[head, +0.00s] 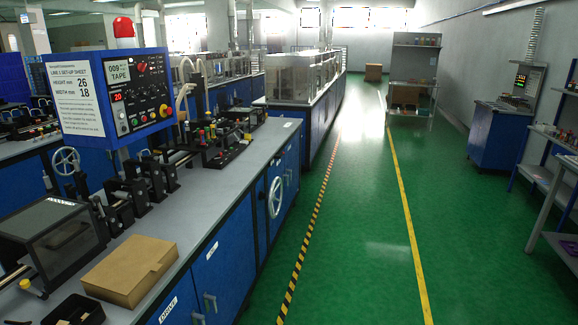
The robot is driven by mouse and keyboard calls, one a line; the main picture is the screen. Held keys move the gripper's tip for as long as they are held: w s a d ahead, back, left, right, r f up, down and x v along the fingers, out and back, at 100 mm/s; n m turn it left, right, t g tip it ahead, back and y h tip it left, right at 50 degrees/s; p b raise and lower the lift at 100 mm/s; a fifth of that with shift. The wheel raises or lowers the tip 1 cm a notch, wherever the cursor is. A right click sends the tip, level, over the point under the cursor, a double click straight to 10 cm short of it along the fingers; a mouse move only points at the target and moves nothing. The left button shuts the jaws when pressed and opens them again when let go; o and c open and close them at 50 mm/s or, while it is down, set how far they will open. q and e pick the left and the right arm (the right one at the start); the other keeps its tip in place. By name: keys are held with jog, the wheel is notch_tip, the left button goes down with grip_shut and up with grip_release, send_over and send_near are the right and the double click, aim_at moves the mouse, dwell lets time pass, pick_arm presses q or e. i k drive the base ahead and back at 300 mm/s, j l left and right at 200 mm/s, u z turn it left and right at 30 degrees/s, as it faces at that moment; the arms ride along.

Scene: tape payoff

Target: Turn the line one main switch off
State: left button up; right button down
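The line one control box (118,92) is blue and stands at the left above the bench. Its front has a sheet headed "LINE 1 SET-UP SHEET" (77,97), a small screen reading "TAPE" (118,72), a red "20" display (117,97), and several small buttons and knobs. A red knob on yellow (164,111) sits at the panel's lower right. I cannot tell whether it is the main switch, nor how any switch is set. A red lamp (124,29) tops the box. Neither of my grippers is in view.
The grey bench (225,190) carries black fixtures, a cardboard box (130,269) and a dark-lidded case (52,240). Blue cabinets below have a handwheel (275,197) and a door labelled "DRIVE" (169,309). The green aisle (365,225) is clear; a shelf rack (413,80) stands farther back.

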aim_at(141, 67)
jog(key=i+l, duration=0.15)
jog(key=i, duration=0.7)
jog(key=i+l, duration=0.15)
jog(key=i, duration=0.7)
